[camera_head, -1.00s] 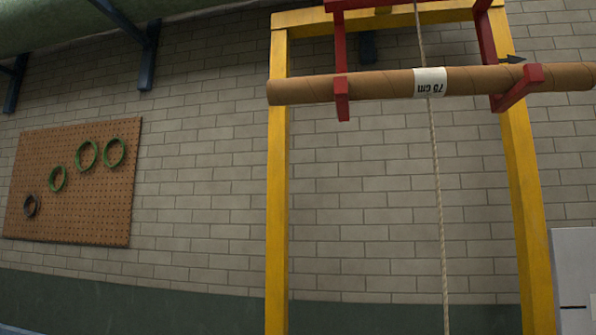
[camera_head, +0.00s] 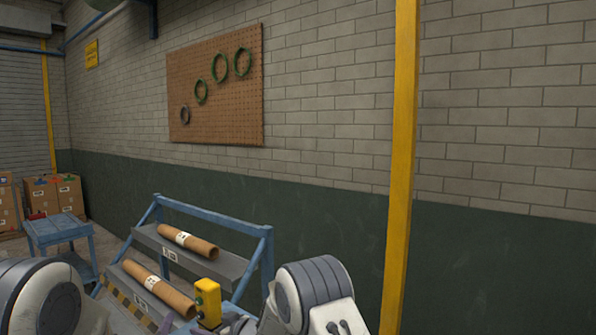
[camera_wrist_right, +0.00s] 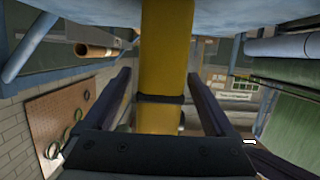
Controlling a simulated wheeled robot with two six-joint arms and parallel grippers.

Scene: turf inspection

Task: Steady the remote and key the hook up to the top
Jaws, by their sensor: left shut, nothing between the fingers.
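The remote (camera_head: 208,302) is a small upright yellow box at the bottom centre of the head view. In the head view my right gripper (camera_head: 235,322) is mostly cut off at the lower edge. The tip of my left gripper (camera_head: 167,324) shows just left of the remote, shut and empty, apart from it as far as I can see. The hook is out of view.
A blue rack (camera_head: 262,232) behind the remote holds an upper cardboard tube (camera_head: 203,246) and a lower one (camera_head: 150,283). A yellow post (camera_head: 402,140) stands to the right. A blue table (camera_head: 55,228) and boxes are at far left. A pegboard (camera_head: 225,120) with rings hangs on the wall.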

